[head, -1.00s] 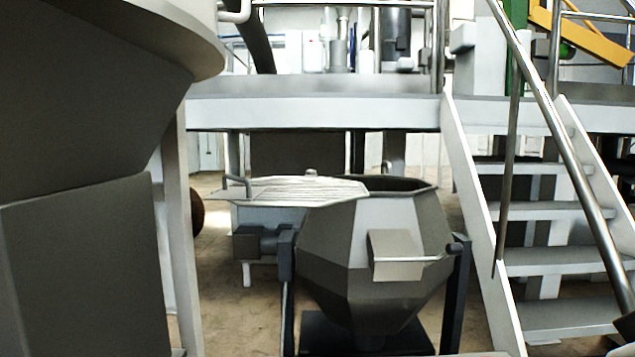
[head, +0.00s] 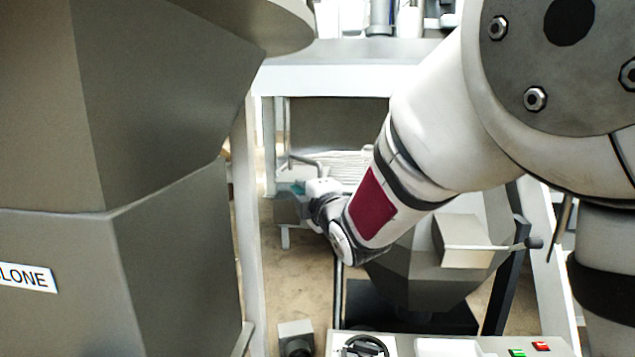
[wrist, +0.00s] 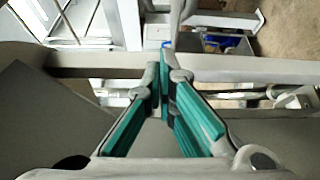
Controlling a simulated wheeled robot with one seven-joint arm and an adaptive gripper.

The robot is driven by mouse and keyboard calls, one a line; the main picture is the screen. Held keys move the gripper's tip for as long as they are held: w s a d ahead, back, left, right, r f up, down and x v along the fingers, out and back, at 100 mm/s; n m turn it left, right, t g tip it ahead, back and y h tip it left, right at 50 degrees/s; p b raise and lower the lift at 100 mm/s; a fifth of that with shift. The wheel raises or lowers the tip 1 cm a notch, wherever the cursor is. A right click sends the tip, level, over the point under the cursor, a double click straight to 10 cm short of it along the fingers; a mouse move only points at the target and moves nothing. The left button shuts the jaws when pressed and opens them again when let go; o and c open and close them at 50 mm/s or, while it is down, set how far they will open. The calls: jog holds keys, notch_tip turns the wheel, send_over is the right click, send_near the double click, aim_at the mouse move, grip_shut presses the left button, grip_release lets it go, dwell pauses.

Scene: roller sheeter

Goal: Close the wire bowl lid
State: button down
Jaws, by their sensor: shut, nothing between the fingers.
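The wire bowl lid (head: 345,160) is a pale flat grid behind my arm in the head view. A bent bar handle (head: 306,163) stands at its left end. The faceted grey bowl (head: 415,262) sits below and to the right; my arm hides its rim and opening. My gripper (head: 298,188) is close to the lid's left end, near the bar; I cannot tell whether it touches. In the wrist view my gripper (wrist: 163,85) shows teal fingers that meet at the tips, with nothing between them.
A large grey hopper (head: 170,210) fills the left. A white platform edge (head: 340,80) crosses behind the lid. A panel with a black handwheel (head: 362,347) and red and green buttons stands in front. Bare floor (head: 290,275) shows left of the bowl.

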jog(key=w+p, duration=0.1)
jog(key=w, duration=0.7)
jog(key=shift+w+d, duration=0.15)
jog(key=shift+d, duration=0.1)
jog(key=shift+d, duration=0.1)
